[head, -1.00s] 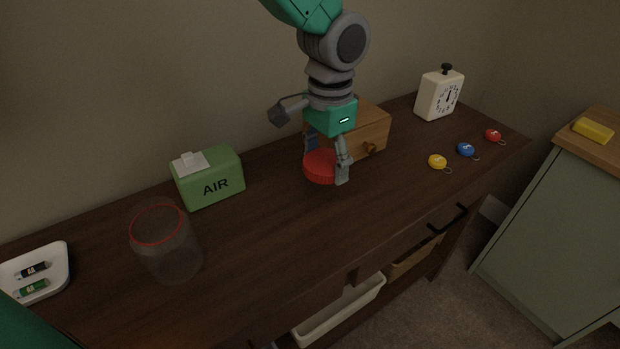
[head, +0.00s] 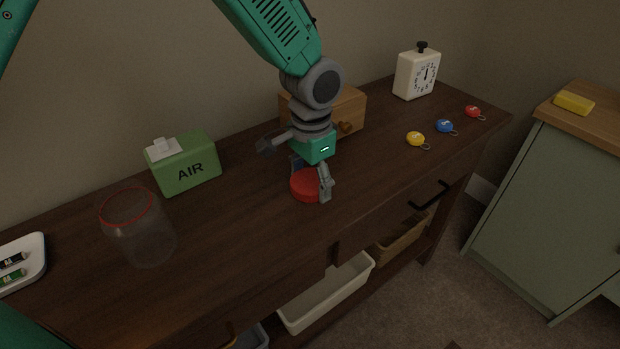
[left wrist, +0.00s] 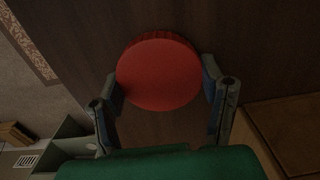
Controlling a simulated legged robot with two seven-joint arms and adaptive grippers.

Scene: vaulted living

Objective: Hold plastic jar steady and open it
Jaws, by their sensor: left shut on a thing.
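The clear plastic jar (head: 145,235) stands upright on the dark wooden table at the left, its mouth open with a thin red ring around the rim. The red lid (head: 304,187) is off the jar, well to its right. My left gripper (head: 311,180) is shut on the lid, pointing down. In the left wrist view the round red lid (left wrist: 158,75) sits between the two fingers (left wrist: 162,88). I cannot tell whether the lid touches the tabletop or hangs just above it. My right gripper is not in view.
A green AIR box (head: 185,165) stands behind the jar. A wooden box with a knob (head: 350,112) is behind my gripper. A white timer (head: 417,74), yellow (head: 415,139), blue and red tags lie right. A white battery tray (head: 30,262) is far left. Tabletop between jar and lid is clear.

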